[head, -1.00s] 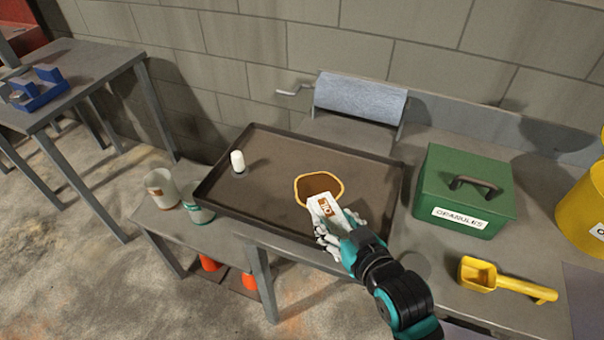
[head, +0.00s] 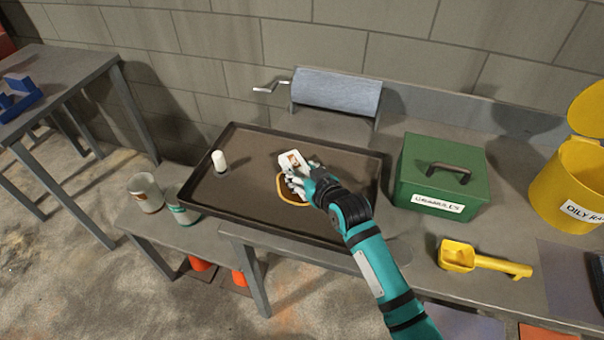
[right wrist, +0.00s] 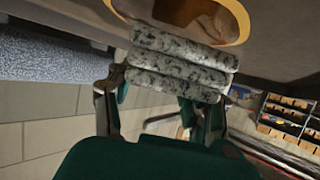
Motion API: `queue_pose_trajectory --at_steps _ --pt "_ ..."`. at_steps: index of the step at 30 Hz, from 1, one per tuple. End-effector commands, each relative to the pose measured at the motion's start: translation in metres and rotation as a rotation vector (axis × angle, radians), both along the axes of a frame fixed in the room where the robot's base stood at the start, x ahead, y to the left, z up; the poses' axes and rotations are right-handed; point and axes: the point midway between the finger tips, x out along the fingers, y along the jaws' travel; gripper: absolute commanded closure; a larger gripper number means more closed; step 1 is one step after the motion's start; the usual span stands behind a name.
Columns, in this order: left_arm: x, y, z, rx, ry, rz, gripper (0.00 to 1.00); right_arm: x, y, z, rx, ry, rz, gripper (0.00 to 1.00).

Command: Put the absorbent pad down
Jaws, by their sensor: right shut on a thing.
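My right gripper (head: 304,180) is shut on the absorbent pad (head: 291,160), a small folded white bundle with a brown mark. In the right wrist view the pad (right wrist: 183,62) shows as stacked grey-speckled folds between the fingers. The gripper is over the dark tray (head: 245,223). An orange-edged ring with a brown inside (head: 290,196) is on the tray floor, partly hidden by the gripper and pad. I cannot tell whether the pad touches the tray. My left gripper is not in view.
A white capped bottle (head: 219,161) stands at the tray's left. A green granules box (head: 440,175), a yellow scoop (head: 480,260) and a yellow bin (head: 570,185) are to the right. A grey roll (head: 336,92) is behind. Two cups (head: 146,193) (head: 188,204) stand at lower left.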

Motion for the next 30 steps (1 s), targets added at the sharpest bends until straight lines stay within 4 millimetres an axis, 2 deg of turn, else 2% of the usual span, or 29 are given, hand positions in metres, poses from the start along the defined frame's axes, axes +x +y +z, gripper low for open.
queue_pose_trajectory --at_steps 3,26,27,30 --pt "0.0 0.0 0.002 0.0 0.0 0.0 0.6 0.0 0.0 -0.011 0.0 0.0 0.0 0.75" --pt "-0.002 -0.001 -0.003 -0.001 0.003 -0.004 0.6 0.0 0.0 -0.025 0.0 -0.002 0.0 0.75" --pt "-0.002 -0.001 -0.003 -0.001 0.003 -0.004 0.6 -0.001 0.0 -0.025 -0.001 0.0 0.0 0.46" --pt "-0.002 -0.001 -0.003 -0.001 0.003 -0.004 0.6 -0.001 0.0 -0.026 0.0 0.001 0.0 0.32"
